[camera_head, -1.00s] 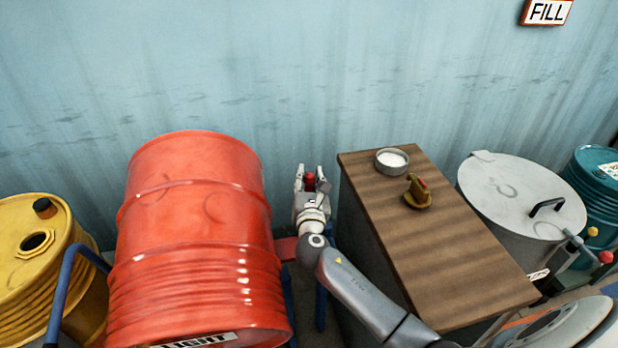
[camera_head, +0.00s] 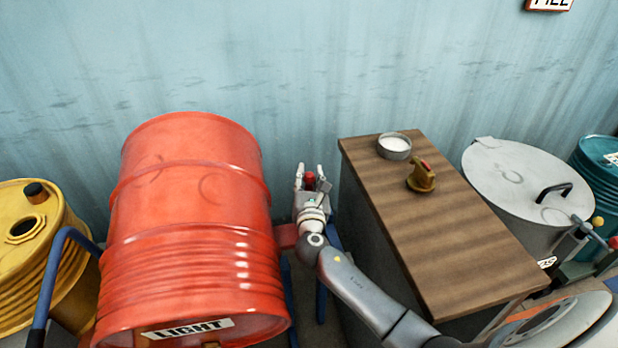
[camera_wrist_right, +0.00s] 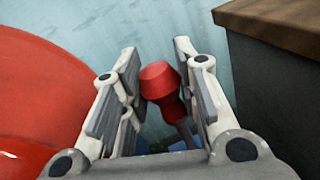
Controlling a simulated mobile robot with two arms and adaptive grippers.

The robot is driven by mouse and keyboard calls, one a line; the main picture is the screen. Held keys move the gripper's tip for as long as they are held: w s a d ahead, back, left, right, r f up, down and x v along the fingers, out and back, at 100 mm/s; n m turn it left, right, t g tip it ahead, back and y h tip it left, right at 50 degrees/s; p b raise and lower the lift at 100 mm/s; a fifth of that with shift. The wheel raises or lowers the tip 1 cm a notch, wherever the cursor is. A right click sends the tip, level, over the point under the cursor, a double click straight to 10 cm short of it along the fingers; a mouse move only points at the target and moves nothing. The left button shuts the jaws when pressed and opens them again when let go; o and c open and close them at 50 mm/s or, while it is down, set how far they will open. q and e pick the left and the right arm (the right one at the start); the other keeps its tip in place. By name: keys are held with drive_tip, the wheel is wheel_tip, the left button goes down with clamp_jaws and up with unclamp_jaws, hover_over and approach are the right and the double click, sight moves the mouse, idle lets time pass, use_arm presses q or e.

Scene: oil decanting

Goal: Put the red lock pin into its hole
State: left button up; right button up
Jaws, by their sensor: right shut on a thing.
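The red lock pin (camera_wrist_right: 160,85) shows between the fingers of my right gripper (camera_wrist_right: 158,85) in the right wrist view. Its wide red head is toward the fingertips, and it leans a little. In the head view the pin (camera_head: 309,181) is a small red spot between the fingers of the right gripper (camera_head: 309,173). The gripper is shut on the pin, between the red drum (camera_head: 185,215) and the wooden-topped cabinet (camera_head: 440,225). I cannot make out the pin's hole; the pin's lower end is partly hidden. My left gripper is not in view.
The drum, marked LIGHT, lies tilted close on the left. The cabinet is close on the right, with a small round dish (camera_head: 394,148) and a brass-coloured fitting (camera_head: 421,178) on top. A yellow drum (camera_head: 35,240) and a lidded grey vessel (camera_head: 525,185) stand farther out.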

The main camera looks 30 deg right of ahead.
sight(309, 187)
drive_tip(key=shift+p, duration=0.45)
idle(1.2)
drive_tip(key=shift+f+b, duration=1.7)
drive_tip(key=shift+f, duration=0.35)
drive_tip(key=shift+f, duration=0.1)
drive_tip(key=shift+f+b, duration=0.45)
drive_tip(key=shift+b, duration=0.05)
drive_tip(key=shift+f, duration=0.2)
drive_tip(key=shift+f+b, duration=0.3)
drive_tip(key=shift+b, duration=0.15)
drive_tip(key=shift+f+b, duration=0.75)
drive_tip(key=shift+f, duration=0.2)
drive_tip(key=o, duration=1.1)
